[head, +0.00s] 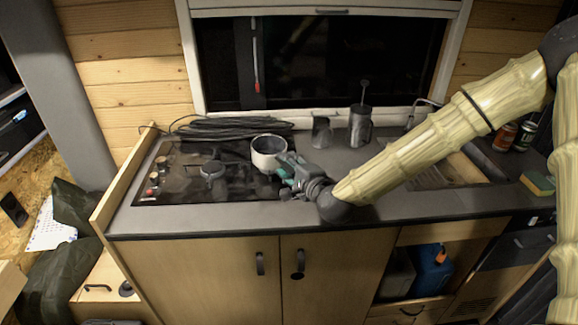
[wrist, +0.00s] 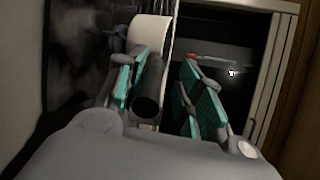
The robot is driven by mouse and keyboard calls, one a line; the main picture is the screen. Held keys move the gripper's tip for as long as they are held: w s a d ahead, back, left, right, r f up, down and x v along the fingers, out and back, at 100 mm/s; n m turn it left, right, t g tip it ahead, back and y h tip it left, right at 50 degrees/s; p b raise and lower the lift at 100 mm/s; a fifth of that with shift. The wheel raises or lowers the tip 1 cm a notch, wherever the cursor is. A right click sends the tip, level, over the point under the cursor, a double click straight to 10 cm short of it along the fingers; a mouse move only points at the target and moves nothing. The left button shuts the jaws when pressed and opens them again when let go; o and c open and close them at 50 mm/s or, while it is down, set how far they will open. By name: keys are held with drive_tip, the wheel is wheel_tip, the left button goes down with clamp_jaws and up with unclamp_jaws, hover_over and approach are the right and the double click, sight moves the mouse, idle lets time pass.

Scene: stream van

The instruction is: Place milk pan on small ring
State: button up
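The milk pan (head: 268,152), pale outside with a dark inside, is upright at the right side of the black hob (head: 170,185). What lies beneath it is hidden. A burner ring (head: 212,170) shows bare to its left; other parts of the hob are dark. My gripper (head: 284,168), with teal finger pads, is at the pan's near right side. In the wrist view the pan (wrist: 150,32) is ahead and its dark handle (wrist: 149,88) lies between my fingers (wrist: 160,85). The handle is close to the left finger, with a gap to the right finger.
A coiled black cable (head: 235,128) lies behind the hob, below the window. A glass (head: 321,132) and a dark canister (head: 360,126) stand on the counter right of the pan. A sink (head: 450,172) is under my arm. A raised wooden edge (head: 125,180) borders the left side.

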drive_tip(key=shift+r, duration=0.1)
idle(0.3)
drive_tip(key=b+v, duration=0.2)
drive_tip(key=v, duration=1)
idle(2.1)
